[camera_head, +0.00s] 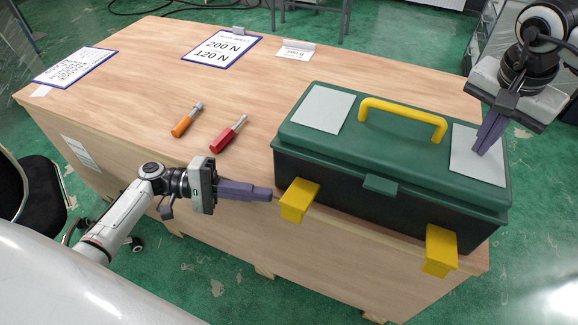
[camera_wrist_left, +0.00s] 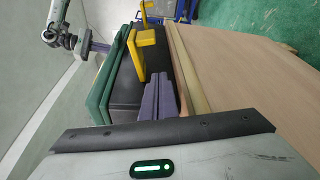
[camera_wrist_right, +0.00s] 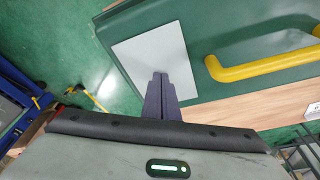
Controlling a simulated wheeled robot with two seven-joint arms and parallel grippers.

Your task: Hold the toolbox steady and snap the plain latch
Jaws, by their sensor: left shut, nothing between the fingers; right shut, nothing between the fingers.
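The toolbox (camera_head: 400,140) has a green lid, a dark body and a yellow handle (camera_head: 402,118). It stands at the table's front right. Two yellow latches, left (camera_head: 298,200) and right (camera_head: 440,250), jut from its front; I cannot tell which is the plain one. My left gripper (camera_head: 268,194) is shut and empty, its tip just left of the left latch. My right gripper (camera_head: 480,150) is shut and empty, pointing down at the right pale pad (camera_head: 466,168) on the lid. It also shows over that pad in the right wrist view (camera_wrist_right: 160,76); contact is unclear.
A left pale pad (camera_head: 322,108) lies on the lid. An orange screwdriver (camera_head: 186,120) and a red one (camera_head: 229,134) lie left of the toolbox.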

